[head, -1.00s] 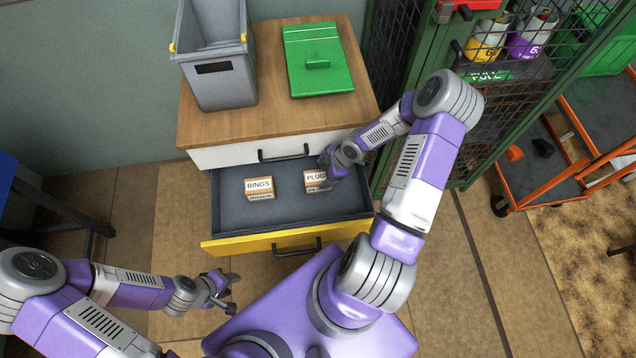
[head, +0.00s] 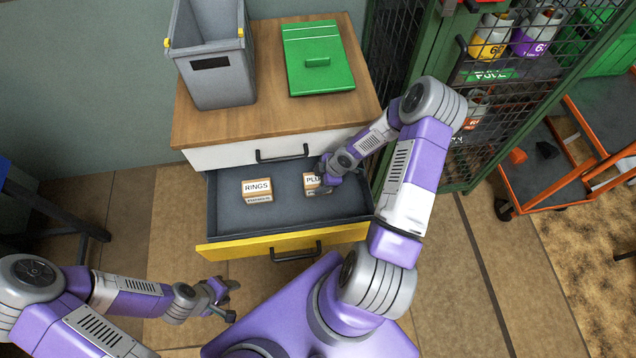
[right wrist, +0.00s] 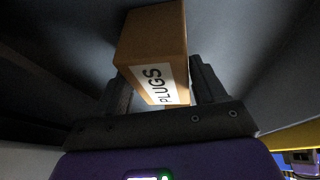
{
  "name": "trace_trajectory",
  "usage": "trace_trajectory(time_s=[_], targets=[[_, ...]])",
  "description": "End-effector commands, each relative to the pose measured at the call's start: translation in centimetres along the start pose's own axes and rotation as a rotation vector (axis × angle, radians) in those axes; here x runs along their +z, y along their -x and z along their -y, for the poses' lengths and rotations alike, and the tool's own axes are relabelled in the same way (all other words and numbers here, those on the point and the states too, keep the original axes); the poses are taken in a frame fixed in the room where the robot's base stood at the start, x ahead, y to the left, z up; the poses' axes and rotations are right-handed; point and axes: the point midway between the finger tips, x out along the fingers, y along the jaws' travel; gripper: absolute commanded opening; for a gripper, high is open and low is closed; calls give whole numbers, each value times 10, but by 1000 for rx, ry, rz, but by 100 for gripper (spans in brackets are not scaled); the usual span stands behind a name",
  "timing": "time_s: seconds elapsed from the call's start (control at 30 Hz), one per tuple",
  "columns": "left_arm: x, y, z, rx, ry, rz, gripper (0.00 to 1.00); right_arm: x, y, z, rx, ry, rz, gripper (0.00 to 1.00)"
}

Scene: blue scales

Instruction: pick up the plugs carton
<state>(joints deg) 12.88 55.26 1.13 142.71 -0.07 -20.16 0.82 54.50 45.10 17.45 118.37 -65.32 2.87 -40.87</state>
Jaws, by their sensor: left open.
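The plugs carton (head: 311,180), a small brown box with a white label, is in the right part of the open drawer (head: 285,178). My right gripper (head: 324,180) is at it and hides its right side. In the right wrist view the plugs carton (right wrist: 152,50) is between the two fingers of my right gripper (right wrist: 160,90), which lie close against its sides. I see no clear lift off the drawer floor. My left gripper (head: 226,298) is open and empty, low at the left, outside the drawer.
The rings carton (head: 257,190) stands left of the plugs carton in the same drawer. The cabinet top (head: 270,115) holds a grey bin (head: 215,85) and a green lid (head: 318,60). A green wire cage (head: 455,150) stands close on the right. The drawer's front has bare floor.

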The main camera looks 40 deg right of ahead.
Motion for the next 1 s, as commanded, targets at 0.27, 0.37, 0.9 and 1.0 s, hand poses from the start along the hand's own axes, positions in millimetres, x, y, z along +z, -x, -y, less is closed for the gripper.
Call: trace_trajectory(time_s=[0.27,0.37,0.9,1.0], targets=[[0,0,0,0,0,0,43,0,0,0,0,0,-1,27],[0,1,0,0,0,0,43,-1,1,0,0,0,-1,27],[2,40,-15,0,0,0,43,-28,68,-11,3,-1,0,3],[2,50,-19,0,0,0,43,-36,86,-14,3,0,-1,3]])
